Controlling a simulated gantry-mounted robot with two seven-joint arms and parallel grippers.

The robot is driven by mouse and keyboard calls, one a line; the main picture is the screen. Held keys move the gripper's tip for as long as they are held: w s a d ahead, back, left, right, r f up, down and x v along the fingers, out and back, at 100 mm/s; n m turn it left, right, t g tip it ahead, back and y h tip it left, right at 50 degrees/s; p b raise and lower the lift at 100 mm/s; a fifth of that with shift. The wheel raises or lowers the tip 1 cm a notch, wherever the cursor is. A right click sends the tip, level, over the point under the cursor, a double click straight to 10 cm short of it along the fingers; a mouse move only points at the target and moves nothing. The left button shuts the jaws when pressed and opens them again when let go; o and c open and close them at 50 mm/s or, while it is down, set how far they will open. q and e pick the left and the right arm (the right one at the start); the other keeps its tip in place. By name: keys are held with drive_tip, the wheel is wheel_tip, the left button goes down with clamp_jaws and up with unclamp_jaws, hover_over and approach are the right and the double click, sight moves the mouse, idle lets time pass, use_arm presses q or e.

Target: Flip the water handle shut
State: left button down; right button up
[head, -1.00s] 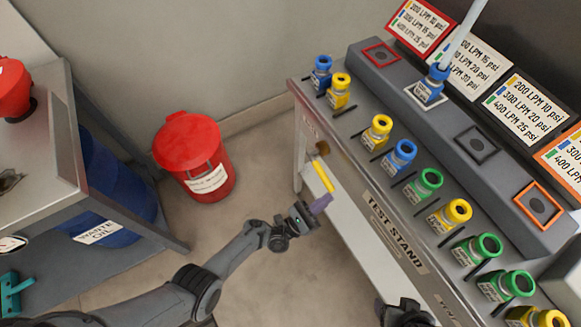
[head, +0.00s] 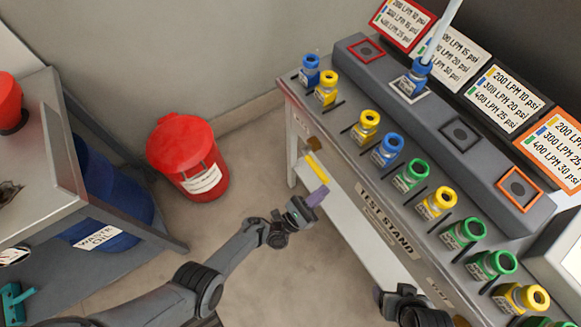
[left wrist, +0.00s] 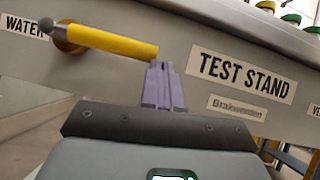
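The yellow water handle (head: 316,167) is on the front of the test stand, near its left end. In the left wrist view the handle (left wrist: 115,42) runs right and slightly down from its brass pivot (left wrist: 65,35), beside the partly hidden "WATER" label (left wrist: 22,28). My left gripper (head: 322,191) is at the free end of the handle. In the left wrist view its purple fingers (left wrist: 163,68) are together, with their tips at or just below that end; contact is unclear. My right gripper (head: 378,294) is low in the head view, mostly hidden by its own wrist.
The test stand (head: 385,225) carries a row of blue, yellow and green fittings. A red bin (head: 185,145) stands on the floor to the left, beside a grey workbench (head: 85,165) with a blue waste-oil drum (head: 110,195). Floor between bin and stand is clear.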

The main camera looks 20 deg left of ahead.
use_arm(q)
drive_tip(key=d+f+b+v, duration=0.1)
drive_tip(key=b+v, duration=0.4)
drive_tip(key=v, duration=0.8)
drive_tip(key=shift+w+d+f+b, duration=0.3)
drive_tip(key=shift+d+f, duration=0.1)
drive_tip(key=shift+f, duration=0.15)
